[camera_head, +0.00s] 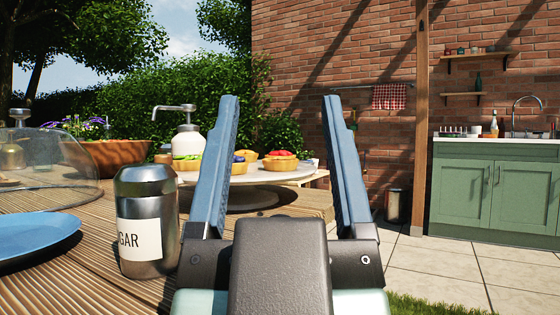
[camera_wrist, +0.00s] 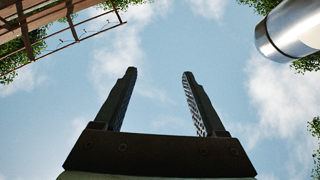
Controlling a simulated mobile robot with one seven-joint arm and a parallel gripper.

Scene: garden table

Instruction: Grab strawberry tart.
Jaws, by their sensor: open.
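A tart with a red topping (camera_head: 280,159), which looks like the strawberry tart, sits on a round pale cake stand (camera_head: 290,176) on the wooden table. In the head view it shows between the fingers of my gripper (camera_head: 280,98), well behind them. My gripper is open and empty, its blue fingers pointing up. In the wrist view my gripper (camera_wrist: 158,74) is also open, with only sky between the fingers; no tart shows there. The left finger hides part of the stand and its tarts.
A sugar canister (camera_head: 148,245) stands close left of my gripper. A blue plate (camera_head: 35,234) and a glass dome (camera_head: 45,168) lie farther left. A white pump bottle (camera_head: 187,140) rises by the stand.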

